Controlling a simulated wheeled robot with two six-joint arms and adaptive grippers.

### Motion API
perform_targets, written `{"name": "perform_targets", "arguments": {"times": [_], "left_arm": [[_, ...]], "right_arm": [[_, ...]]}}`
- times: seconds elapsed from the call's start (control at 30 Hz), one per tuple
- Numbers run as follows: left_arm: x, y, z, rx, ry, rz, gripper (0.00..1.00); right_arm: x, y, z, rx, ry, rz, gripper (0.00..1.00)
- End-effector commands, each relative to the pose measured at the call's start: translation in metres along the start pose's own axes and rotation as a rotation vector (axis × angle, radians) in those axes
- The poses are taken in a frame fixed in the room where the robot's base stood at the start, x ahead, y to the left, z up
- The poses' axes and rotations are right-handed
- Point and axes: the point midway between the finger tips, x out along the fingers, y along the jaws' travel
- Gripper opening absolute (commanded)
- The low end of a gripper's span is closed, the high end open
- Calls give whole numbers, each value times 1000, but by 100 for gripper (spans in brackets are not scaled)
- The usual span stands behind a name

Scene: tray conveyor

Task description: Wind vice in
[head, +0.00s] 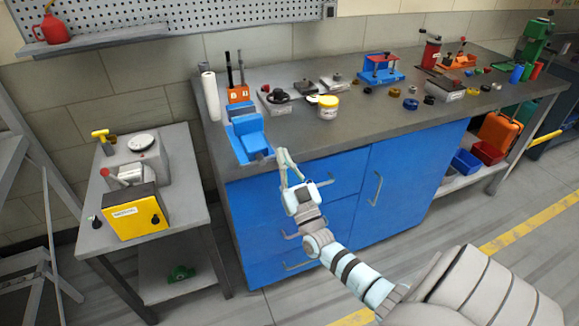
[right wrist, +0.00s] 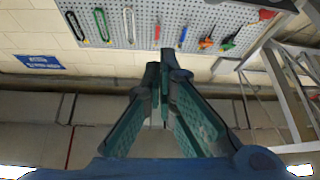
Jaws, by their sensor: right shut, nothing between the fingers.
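The blue vice (head: 247,132) stands at the front left corner of the grey workbench (head: 360,132). Its blocky body faces the bench's front edge. Its winding handle is too small to make out. My right gripper (head: 283,154) is just right of the vice's front end, by the bench's front edge, with its fingers pointing up and away. It appears apart from the vice. It is shut and empty; in the right wrist view the dark green fingers (right wrist: 164,68) come together with nothing between them. The vice does not show in the right wrist view. My left gripper is not in view.
Behind the vice are an orange block with upright tools (head: 238,94) and a white roll (head: 210,97). A white tub (head: 328,107) stands to the right. A side table with a yellow-fronted machine (head: 137,218) is at left. The bench front right of the vice is clear.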

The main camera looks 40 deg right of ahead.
Motion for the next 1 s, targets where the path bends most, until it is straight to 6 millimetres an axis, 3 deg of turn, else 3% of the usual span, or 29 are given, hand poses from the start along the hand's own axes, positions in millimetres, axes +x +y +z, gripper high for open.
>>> {"name": "perform_targets", "arguments": {"times": [0.17, 0.23, 0.4, 1.0], "left_arm": [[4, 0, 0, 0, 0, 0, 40], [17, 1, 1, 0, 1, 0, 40], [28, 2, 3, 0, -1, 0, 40], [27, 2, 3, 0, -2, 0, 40]], "right_arm": [[38, 0, 1, 0, 0, 1, 0], [27, 0, 20, -1, -5, 1, 0], [21, 0, 37, 1, -3, 0, 0], [20, 0, 40, 19, -4, 10, 0]]}}
